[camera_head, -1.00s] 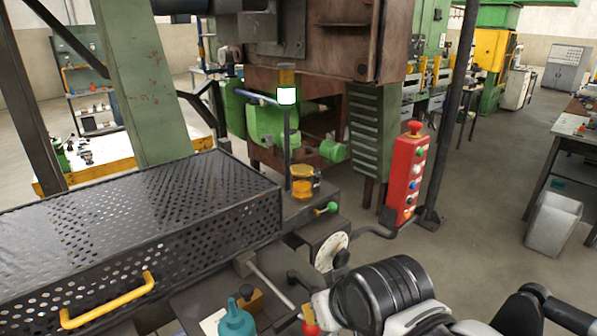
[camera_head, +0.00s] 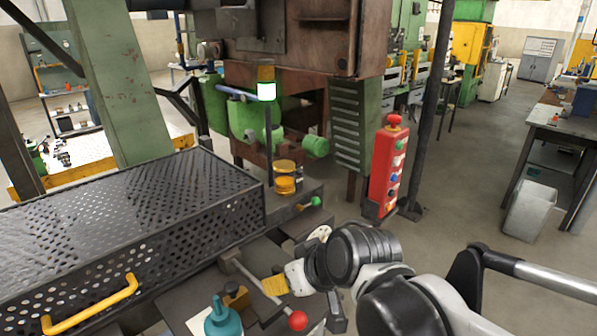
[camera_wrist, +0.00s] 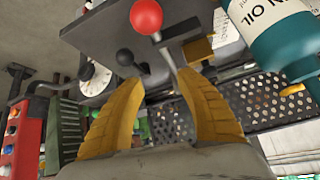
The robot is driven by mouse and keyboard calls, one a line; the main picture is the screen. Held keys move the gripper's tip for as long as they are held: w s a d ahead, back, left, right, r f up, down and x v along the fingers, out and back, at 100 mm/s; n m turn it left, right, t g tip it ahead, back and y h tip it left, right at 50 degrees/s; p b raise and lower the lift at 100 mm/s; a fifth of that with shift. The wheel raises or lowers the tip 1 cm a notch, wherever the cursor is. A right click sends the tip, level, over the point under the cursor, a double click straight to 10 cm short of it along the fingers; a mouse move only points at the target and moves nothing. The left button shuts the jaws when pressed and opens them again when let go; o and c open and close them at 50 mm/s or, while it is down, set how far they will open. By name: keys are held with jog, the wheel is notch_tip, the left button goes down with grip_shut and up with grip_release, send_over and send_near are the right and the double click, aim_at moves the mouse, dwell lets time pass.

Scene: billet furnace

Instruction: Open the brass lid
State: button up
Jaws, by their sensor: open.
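A round brass-coloured pot with a flat brass lid (camera_head: 285,165) stands on the dark machine block in the head view, below the lamp pole. The lid looks shut. My gripper (camera_head: 270,287) is in front of and below the pot, apart from it, beside a lever with a red ball (camera_head: 297,320). In the wrist view, the yellow fingers of my gripper (camera_wrist: 160,82) are spread and hold nothing. The red ball (camera_wrist: 146,18) and its rod show beyond them, with a black knob (camera_wrist: 125,57) near the left finger. I cannot make out the brass lid in the wrist view.
A teal oil bottle (camera_head: 222,318) stands left of the lever. A perforated guard (camera_head: 130,215) with a yellow handle lies left. A green-knobbed lever (camera_head: 315,201) is beside the pot. A red button box (camera_head: 387,165) and post stand right.

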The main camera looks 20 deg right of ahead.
jog(key=w+d+r+n+t+y, duration=0.1)
jog(key=w+d+r+t+y, duration=0.1)
jog(key=w, duration=0.6)
jog(key=n+t+h+p, duration=0.1)
jog(key=n+t+p, duration=0.1)
jog(key=t, duration=0.6)
send_near(299, 172)
jog(key=w, duration=0.3)
jog(key=w+b, duration=0.1)
jog(key=w, duration=0.3)
jog(key=w+a, duration=0.1)
jog(key=w, duration=0.2)
jog(key=shift+w+f+b, duration=0.15)
jog(key=shift+w+b, duration=0.15)
jog(key=shift+w, duration=0.1)
grip_shut()
